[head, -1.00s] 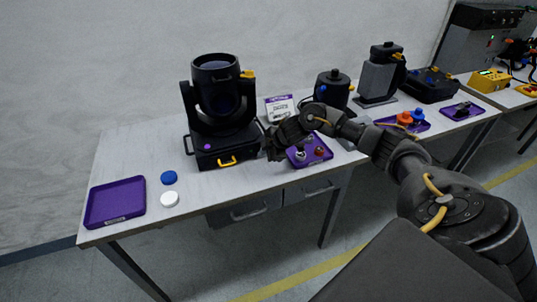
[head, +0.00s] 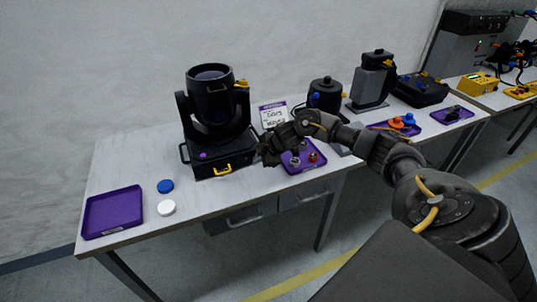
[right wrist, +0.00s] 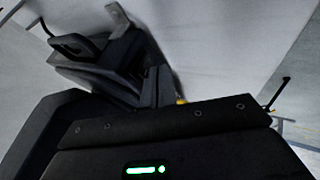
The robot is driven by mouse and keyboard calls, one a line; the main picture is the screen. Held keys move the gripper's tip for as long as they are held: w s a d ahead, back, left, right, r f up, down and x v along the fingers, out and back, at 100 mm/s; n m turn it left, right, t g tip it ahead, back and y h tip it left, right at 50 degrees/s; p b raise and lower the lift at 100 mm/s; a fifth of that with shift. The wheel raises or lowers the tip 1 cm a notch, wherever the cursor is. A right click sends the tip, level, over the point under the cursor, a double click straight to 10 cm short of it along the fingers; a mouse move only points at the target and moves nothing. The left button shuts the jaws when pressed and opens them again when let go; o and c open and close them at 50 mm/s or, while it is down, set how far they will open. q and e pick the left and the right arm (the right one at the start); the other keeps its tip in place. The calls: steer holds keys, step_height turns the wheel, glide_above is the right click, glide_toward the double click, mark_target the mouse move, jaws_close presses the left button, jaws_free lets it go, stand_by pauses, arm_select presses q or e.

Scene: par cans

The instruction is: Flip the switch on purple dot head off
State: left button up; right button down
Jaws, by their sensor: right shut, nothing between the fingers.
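The purple dot head is a black moving-head light (head: 211,98) on the table in the head view. I cannot make out the switch. My right gripper (head: 264,157) is shut and empty at the right side of the base; I cannot tell whether it touches. In the right wrist view, dark parts and a green light (right wrist: 146,170) fill much of the picture, and what they belong to is unclear. My left gripper is not in view.
A purple tray (head: 112,214), a blue cap (head: 165,186) and a white cap (head: 166,208) lie to the left. A purple tray with small parts (head: 304,158) lies just right of my gripper. A printed card (head: 273,114) and a black can (head: 326,94) stand behind.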

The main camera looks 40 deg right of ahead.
steer(key=s+p, duration=0.1)
steer(key=s+a, duration=0.1)
steer(key=s, duration=0.1)
steer(key=shift+f+p, duration=0.1)
steer(key=shift+p, duration=0.25)
steer(key=s+f+b+v, duration=0.1)
steer(key=s+v, duration=0.1)
steer(key=v, duration=0.7)
steer(key=shift+s+r, duration=0.15)
steer(key=shift+s, duration=0.05)
steer(key=shift+a, duration=0.15)
